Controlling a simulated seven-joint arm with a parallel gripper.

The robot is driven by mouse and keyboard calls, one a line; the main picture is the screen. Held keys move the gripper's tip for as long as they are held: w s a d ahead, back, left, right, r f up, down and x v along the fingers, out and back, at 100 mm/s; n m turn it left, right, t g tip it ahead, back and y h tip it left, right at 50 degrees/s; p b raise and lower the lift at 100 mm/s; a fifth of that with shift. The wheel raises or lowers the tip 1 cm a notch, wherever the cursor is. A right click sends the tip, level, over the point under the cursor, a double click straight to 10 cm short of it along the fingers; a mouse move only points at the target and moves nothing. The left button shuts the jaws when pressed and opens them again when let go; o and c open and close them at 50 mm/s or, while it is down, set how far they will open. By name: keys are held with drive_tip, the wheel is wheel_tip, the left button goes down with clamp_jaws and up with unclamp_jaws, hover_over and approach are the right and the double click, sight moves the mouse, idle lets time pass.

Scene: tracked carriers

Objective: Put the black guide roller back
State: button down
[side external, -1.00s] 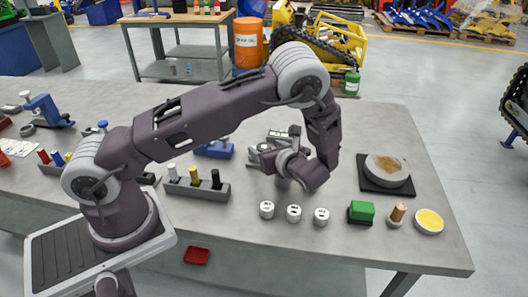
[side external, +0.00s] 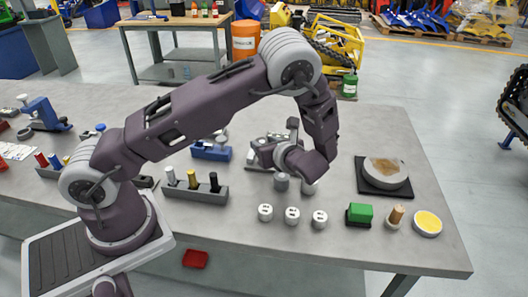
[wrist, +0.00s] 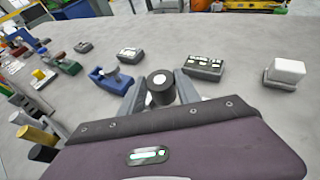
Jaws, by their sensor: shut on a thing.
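In the wrist view a short black roller (wrist: 160,90) with a pale centre on its end sits between the two grey fingers of my gripper (wrist: 160,98). My gripper is shut on it. In the side view my gripper is largely hidden by my purple wrist, above the middle of the bench, and I cannot clearly make out the held roller there. A grey rack (side external: 195,193) to the left holds upright white, yellow and black cylinders. Its yellow and black ones show at the lower left of the wrist view.
A grey cylinder (side external: 281,182) stands below my wrist. Three white cylinders (side external: 292,215), a green block (side external: 360,213), a copper-coloured piece (side external: 395,216) and a yellow-topped disc (side external: 427,223) line the front right. A round plate (side external: 386,175) lies behind them. A blue fixture (side external: 211,151) stands behind the rack.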

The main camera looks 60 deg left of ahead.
wheel_tip(320, 180, up, 6)
drive_tip(key=shift+r, duration=0.15)
drive_tip(key=s+d+m+t+h, duration=0.2)
drive_tip(key=s+d+m+t, duration=0.25)
drive_tip(key=s, duration=0.25)
drive_tip(key=shift+t, duration=0.25)
drive_tip(key=f, duration=1)
drive_tip(key=shift+s+d, duration=0.1)
drive_tip(key=shift+d, duration=0.3)
drive_tip(key=c, duration=0.9)
unclamp_jaws()
drive_tip(key=shift+f, duration=0.1)
drive_tip(key=shift+o, duration=0.2)
